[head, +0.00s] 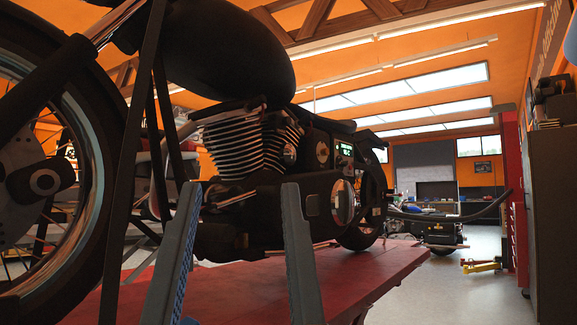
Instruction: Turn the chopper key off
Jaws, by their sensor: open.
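The black chopper (228,45) stands on a red lift (240,291), with its front wheel at the left and its finned engine (235,143) in the middle. No key can be made out for certain. A small round brassy part (322,152) sits on the side behind the engine; I cannot tell if it is the key switch. My gripper (240,187) shows as two grey fingers with blue inner faces, pointing up from the bottom. They are spread wide and empty, in front of the engine's lower part in the picture. I cannot tell their distance from the bike.
Thin dark struts (140,130) cross the view beside the front wheel. Another motorcycle (437,228) stands behind.

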